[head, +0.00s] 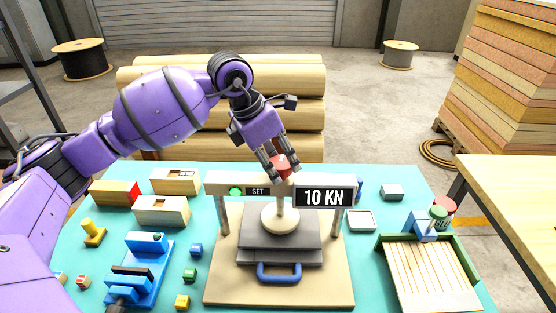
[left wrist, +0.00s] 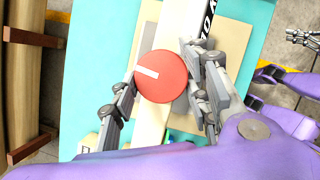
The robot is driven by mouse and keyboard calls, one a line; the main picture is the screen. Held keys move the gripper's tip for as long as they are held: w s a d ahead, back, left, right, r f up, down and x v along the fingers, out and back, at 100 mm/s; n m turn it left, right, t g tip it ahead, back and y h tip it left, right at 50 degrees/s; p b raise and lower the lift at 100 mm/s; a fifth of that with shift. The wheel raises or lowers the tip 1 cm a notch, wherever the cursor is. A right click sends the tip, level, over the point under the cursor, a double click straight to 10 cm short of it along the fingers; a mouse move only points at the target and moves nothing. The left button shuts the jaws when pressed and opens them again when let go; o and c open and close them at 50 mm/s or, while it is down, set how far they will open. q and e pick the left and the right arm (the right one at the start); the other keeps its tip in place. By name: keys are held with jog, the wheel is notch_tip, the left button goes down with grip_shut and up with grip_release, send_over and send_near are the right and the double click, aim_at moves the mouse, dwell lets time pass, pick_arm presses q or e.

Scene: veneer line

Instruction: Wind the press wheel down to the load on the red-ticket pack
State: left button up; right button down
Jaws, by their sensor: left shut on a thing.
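The press stands on a wooden base (head: 335,285). Its beam (head: 215,183) carries a lit green lamp marked SET and a display (head: 325,197) reading 10 KN. The red press wheel (head: 283,167) sits on top; in the left wrist view the wheel (left wrist: 165,82) shows a white mark. My left gripper (head: 272,163) is shut on it, one finger each side. The round pressing foot (head: 280,217) rests on grey plates (head: 255,245) with a blue handle. I see no red ticket there. A dark gripper (left wrist: 302,38), seemingly my right, shows far off; its jaws are unclear.
Wooden boxes (head: 160,210), one with a red end (head: 110,193), stand at left near a blue fixture (head: 150,265) and small coloured blocks. A green-edged tray (head: 430,275) of wooden strips is at right. Logs (head: 300,80) lie behind the table.

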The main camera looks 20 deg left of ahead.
pick_arm(q)
jog(key=o, duration=1.1)
jog(key=shift+w, duration=0.1)
jog(key=shift+a+r, duration=0.1)
jog(key=shift+r, duration=0.05)
jog(key=v, duration=1.1)
jog(key=shift+s+r, duration=0.25)
jog(key=shift+r, duration=0.05)
pick_arm(e)
jog(key=shift+s, duration=0.2)
pick_arm(q)
jog(key=shift+a, duration=0.1)
